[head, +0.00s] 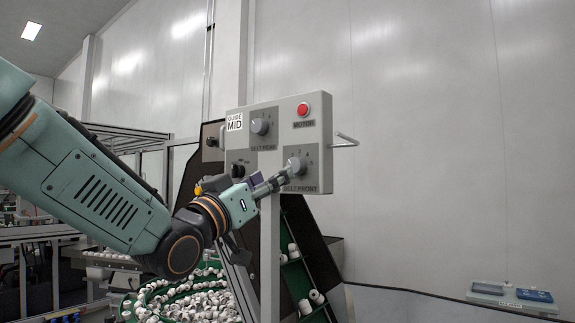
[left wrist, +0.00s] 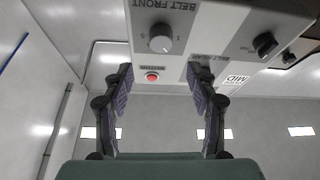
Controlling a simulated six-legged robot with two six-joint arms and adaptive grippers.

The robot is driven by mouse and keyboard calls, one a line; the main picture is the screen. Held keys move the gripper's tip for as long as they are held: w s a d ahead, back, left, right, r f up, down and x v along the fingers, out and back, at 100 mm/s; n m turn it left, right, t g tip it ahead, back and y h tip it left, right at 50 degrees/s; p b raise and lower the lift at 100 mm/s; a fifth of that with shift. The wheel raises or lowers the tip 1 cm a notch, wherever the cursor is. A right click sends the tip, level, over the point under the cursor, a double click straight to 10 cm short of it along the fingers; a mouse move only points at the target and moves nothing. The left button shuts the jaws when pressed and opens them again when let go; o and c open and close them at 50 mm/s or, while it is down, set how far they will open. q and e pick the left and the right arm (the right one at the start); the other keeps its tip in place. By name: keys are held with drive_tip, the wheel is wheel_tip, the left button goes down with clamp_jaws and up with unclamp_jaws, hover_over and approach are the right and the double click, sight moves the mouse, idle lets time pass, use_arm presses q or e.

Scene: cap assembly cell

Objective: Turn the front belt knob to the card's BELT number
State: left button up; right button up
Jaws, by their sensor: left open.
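The front belt knob (head: 297,165) is a grey dial at the lower right of the control panel, above the label BELT FRONT. My left gripper (head: 282,178) is open and empty right by this knob, its fingers overlapping the panel's lower edge. In the left wrist view the panel appears upside down, and the front belt knob (left wrist: 160,38) lies beyond the fingertips, in line with the gap between them (left wrist: 160,70). The pointer's number is too small to read. The only card I see reads GUIDE MID (head: 235,122); no BELT number shows. My right gripper is out of view.
The panel (head: 331,165) also carries a rear belt knob (head: 261,127), a red MOTOR button (head: 303,109) and a black knob (head: 238,171). It stands on a grey post (head: 269,255). A green feeder with white caps (head: 190,295) lies below. Blue trays (head: 534,296) sit far right.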

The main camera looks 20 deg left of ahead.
sight(293, 166)
use_arm(q)
drive_tip(key=x, duration=0.6)
drive_tip(key=shift+d+f, duration=0.15)
drive_tip(key=shift+f, duration=0.1)
drive_tip(key=shift+w+d+r, duration=0.1)
drive_tip(key=shift+w+r, duration=0.2)
drive_tip(key=shift+w, duration=0.25)
drive_tip(key=shift+w+f, duration=0.1)
drive_tip(key=shift+w, duration=0.5)
drive_tip(key=shift+s+d, duration=0.1)
drive_tip(key=shift+s, duration=0.25)
drive_tip(key=c, duration=0.3)
drive_tip(key=shift+w, duration=0.1)
drive_tip(key=c, duration=0.9)
drive_tip(key=shift+o, duration=0.2)
